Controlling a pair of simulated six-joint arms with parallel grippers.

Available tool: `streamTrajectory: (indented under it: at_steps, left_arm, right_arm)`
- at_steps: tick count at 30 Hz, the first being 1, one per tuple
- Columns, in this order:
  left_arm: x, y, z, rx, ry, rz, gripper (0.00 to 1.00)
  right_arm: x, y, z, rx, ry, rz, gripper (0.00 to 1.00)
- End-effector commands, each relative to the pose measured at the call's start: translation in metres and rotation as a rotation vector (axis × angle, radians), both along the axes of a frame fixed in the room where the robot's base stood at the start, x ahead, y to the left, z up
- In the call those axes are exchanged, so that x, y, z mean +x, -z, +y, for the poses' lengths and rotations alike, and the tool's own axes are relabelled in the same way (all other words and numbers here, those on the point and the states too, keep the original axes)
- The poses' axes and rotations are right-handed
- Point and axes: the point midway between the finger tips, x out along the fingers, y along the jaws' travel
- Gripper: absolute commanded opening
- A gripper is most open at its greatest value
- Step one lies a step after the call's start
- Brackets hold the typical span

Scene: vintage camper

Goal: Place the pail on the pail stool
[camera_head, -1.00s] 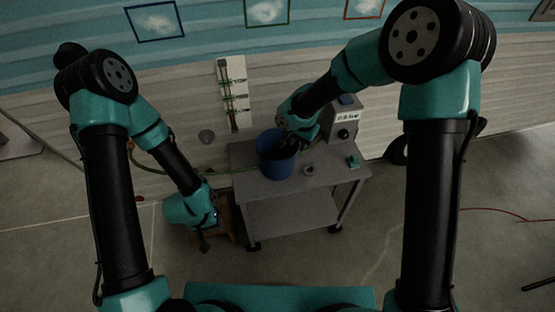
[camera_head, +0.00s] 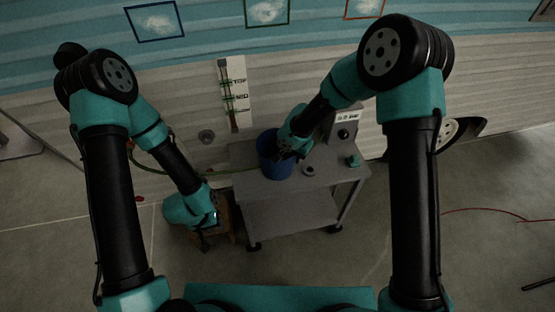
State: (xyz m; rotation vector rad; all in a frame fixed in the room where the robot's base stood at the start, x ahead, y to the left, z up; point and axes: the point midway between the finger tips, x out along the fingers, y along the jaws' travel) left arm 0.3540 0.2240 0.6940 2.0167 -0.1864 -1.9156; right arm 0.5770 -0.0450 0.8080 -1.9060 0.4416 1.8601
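The blue pail (camera_head: 270,162) stands upright on the grey cart top (camera_head: 250,186). My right gripper (camera_head: 283,154) reaches to the pail's rim at its right side. Its fingers are dark and small against the pail, so I cannot tell whether they are shut on the rim. A small brown wooden stool (camera_head: 226,226), likely the pail stool, stands on the floor left of the cart. My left gripper (camera_head: 206,236) hangs in front of the stool and partly hides it. Its fingers are too dark to tell open from shut.
A grey box with a dial (camera_head: 343,130) stands at the cart's back right. A small ring-shaped item (camera_head: 309,170) and a green item (camera_head: 353,161) lie on the cart top. A green hose (camera_head: 160,171) runs along the wall. The floor right of the cart is mostly clear.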

Motion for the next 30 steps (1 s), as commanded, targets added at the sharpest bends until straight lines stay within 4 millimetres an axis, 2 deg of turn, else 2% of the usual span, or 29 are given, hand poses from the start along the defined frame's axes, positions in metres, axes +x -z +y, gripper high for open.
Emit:
streamTrajectory:
  at_steps: [4, 18, 28, 30]
  left_arm:
    - [0.0, 0.0, 0.0, 0.0, 0.0, 0.0, 0.31]
    - [0.0, 0.0, 0.0, 0.0, 0.0, 0.0, 0.31]
    - [0.0, 0.0, 0.0, 0.0, 0.0, 0.0, 0.31]
    - [0.0, 0.0, 0.0, 0.0, 0.0, 0.0, 0.31]
  right_arm:
    - [0.0002, 0.0108, 0.0006, 0.001, 0.001, 0.0, 0.33]
    - [0.0006, 0.0108, 0.0008, 0.001, 0.001, 0.0, 0.33]
    - [0.0006, 0.0107, 0.0007, 0.001, 0.001, 0.0, 0.01]
    - [0.0006, 0.0107, 0.0007, 0.001, 0.001, 0.0, 0.0]
